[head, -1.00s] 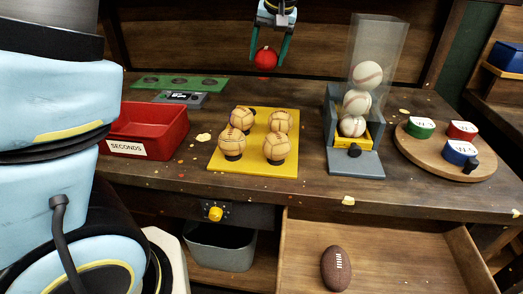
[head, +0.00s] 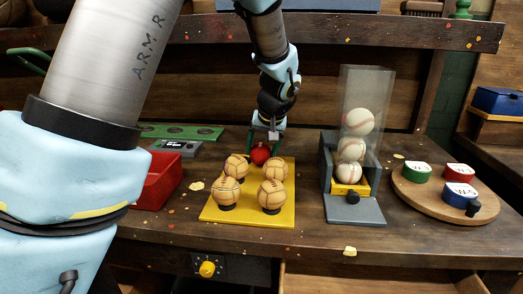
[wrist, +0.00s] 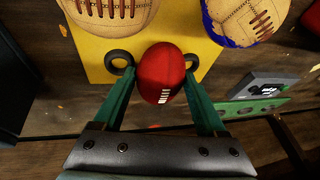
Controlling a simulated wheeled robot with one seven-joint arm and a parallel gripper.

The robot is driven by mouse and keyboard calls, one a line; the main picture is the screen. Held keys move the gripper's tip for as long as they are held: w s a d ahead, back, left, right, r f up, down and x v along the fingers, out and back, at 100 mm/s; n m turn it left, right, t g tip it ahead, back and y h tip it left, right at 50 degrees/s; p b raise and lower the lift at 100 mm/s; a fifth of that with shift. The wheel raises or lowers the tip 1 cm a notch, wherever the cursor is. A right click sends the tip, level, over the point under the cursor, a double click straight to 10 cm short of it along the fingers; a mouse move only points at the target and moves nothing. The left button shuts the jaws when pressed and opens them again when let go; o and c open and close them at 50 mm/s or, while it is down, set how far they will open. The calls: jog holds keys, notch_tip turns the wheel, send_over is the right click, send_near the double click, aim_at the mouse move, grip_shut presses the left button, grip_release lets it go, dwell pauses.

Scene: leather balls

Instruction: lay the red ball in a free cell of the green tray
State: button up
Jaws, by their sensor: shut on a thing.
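The red ball (head: 260,154) has white laces and an oval shape in the wrist view (wrist: 162,72). My gripper (head: 265,145) is shut on it, with a green finger on each side. It holds the ball at the back edge of the yellow board; I cannot tell whether the ball touches the board. The green tray (head: 215,134) lies to the left and further back, behind a grey box with a display. Its visible round cells look empty; my arm covers its left part. The tray also shows at the right of the wrist view (wrist: 283,102).
The yellow board (head: 288,218) bears several tan balls (head: 226,189) on dark stands, close to my gripper. A red bin (head: 160,180) stands left. A clear tube with white balls (head: 350,149) and a round wooden board (head: 415,194) stand right.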

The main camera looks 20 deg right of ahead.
jog(key=shift+f, duration=0.25)
jog(key=shift+f, duration=0.15)
jog(key=o, duration=1.6)
jog(key=shift+c, duration=0.2)
jog(key=shift+r, duration=0.2)
